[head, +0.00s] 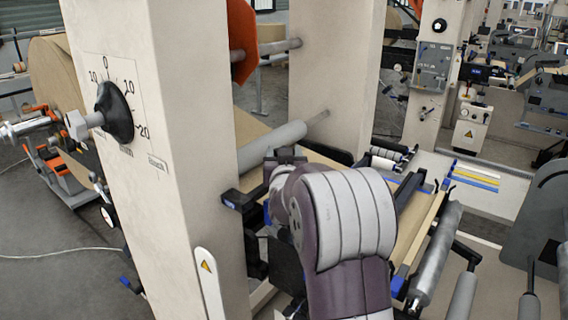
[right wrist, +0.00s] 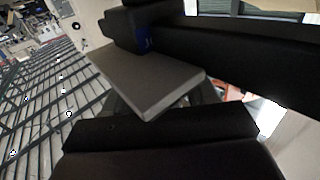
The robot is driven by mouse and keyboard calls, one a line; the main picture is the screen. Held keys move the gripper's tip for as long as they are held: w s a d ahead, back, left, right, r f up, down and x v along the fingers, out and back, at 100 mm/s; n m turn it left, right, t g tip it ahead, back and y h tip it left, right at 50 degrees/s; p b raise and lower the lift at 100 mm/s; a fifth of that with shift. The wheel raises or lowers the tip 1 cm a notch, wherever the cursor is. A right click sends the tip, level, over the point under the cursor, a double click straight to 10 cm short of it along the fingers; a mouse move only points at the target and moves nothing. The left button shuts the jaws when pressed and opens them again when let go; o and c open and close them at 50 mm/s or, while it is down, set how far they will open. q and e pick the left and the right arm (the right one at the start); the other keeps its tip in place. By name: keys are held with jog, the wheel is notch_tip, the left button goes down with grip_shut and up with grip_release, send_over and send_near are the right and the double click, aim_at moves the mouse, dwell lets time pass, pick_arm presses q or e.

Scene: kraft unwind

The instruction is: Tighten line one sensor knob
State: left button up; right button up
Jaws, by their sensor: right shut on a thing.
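My right arm rises from the bottom middle of the head view, and its hand is hidden behind its own padded links. In the right wrist view my right gripper (right wrist: 192,98) has one black finger above and one below. It is shut on a small dark part, most likely the sensor knob, which the fingers mostly hide. A flat grey block (right wrist: 150,82) lies beside the fingers, against a black housing (right wrist: 128,30) with a blue mark. In the head view a black bracket with a blue end (head: 232,202) shows left of my arm. My left gripper is not in view.
A cream post (head: 165,200) with a large black dial knob (head: 115,110) stands left of my arm. A grey roller (head: 270,145) runs behind the arm. More rollers (head: 435,255) and blue-ended bars stand close on the right. Brown paper rolls (head: 60,75) are at far left.

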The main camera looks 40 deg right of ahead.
jog(key=shift+r+m+h, duration=0.3)
jog(key=shift+r, duration=0.3)
jog(key=o, duration=0.9)
jog(key=shift+o, duration=0.2)
jog(key=shift+f, duration=0.15)
jog(key=shift+s+a+f, duration=0.1)
jog(key=shift+f, duration=0.1)
jog(key=b+v, duration=0.3)
jog(key=v, duration=0.9)
jog(key=shift+s+a+r, duration=0.2)
jog(key=shift+r, duration=0.15)
